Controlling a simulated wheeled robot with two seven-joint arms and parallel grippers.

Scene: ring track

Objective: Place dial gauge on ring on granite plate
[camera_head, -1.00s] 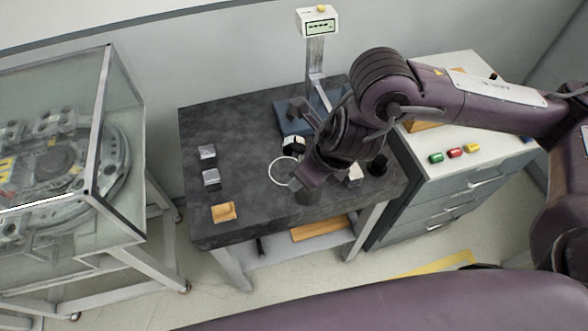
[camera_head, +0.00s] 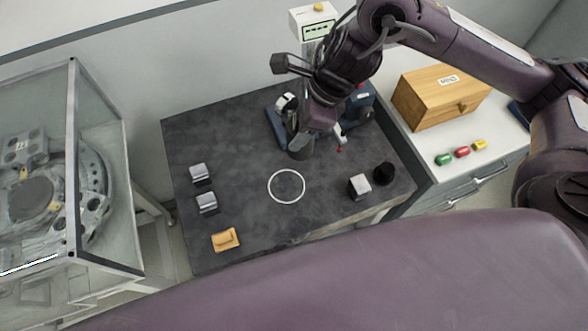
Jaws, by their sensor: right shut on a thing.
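My right gripper (camera_head: 318,118) is over the back of the dark granite plate (camera_head: 240,150), shut on the dial gauge. The gauge's round dark and white dial (camera_head: 287,102) shows left of the gripper, and its dark cylindrical base (camera_head: 300,147) shows below. The gripper hides part of the gauge, and I cannot tell whether the base touches the plate. The white ring (camera_head: 271,191) lies flat on the plate in front of the base, apart from it in the picture and empty inside. My left gripper is not in view.
A digital height gauge (camera_head: 318,30) stands at the back, partly hidden by my right arm. Two metal blocks (camera_head: 207,203) and an orange piece (camera_head: 226,240) lie at left; a pale-topped block (camera_head: 360,186) and black cylinder (camera_head: 384,173) lie at right. A wooden box (camera_head: 425,105) tops the cabinet.

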